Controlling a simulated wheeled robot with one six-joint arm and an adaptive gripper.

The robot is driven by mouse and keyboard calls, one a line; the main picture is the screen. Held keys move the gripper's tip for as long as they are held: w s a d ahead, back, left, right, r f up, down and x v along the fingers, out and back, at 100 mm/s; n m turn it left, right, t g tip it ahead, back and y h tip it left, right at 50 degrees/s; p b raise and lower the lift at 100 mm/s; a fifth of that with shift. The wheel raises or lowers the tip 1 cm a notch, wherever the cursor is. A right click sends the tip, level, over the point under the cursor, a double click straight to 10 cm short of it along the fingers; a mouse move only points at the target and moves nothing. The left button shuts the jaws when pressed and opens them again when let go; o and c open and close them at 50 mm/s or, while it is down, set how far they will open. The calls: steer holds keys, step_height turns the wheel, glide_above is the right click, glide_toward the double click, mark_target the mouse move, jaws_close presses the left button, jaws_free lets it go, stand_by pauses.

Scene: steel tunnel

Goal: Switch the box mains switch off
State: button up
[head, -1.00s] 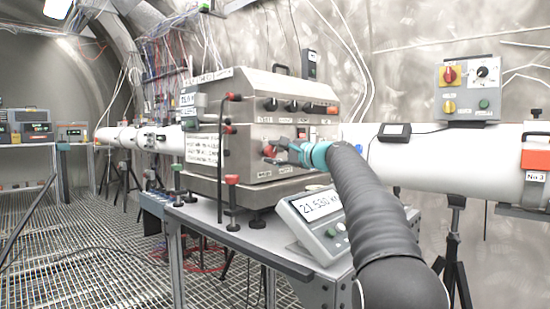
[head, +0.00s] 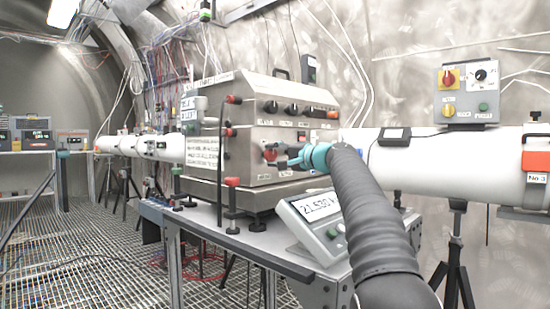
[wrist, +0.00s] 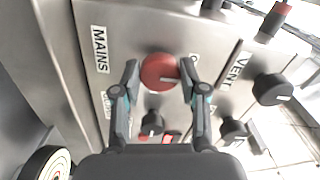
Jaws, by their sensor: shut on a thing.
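The steel box (head: 265,132) stands on the table, with knobs and labels on its front. The mains switch is a red round knob (wrist: 158,72) beside the MAINS label (wrist: 100,50) in the wrist view. In the head view the red knob (head: 269,154) is partly hidden by my fingers. My gripper (wrist: 159,72) is shut on the red knob, one finger on each side. It also shows in the head view (head: 277,157), reaching in from the right. A small pale mark shows on the knob; its exact direction is hard to tell.
Black knobs (wrist: 271,89) sit close by on the same panel, one beside the VENT label (wrist: 233,66). A display unit (head: 318,213) stands on the table (head: 215,232) below my arm. A white pipe (head: 440,162) runs behind, under a wall control box (head: 467,92).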

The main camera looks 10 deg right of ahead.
stand_by(0.3)
steer(key=o, duration=1.1)
steer(key=shift+o, duration=0.2)
steer(key=v, duration=1.2)
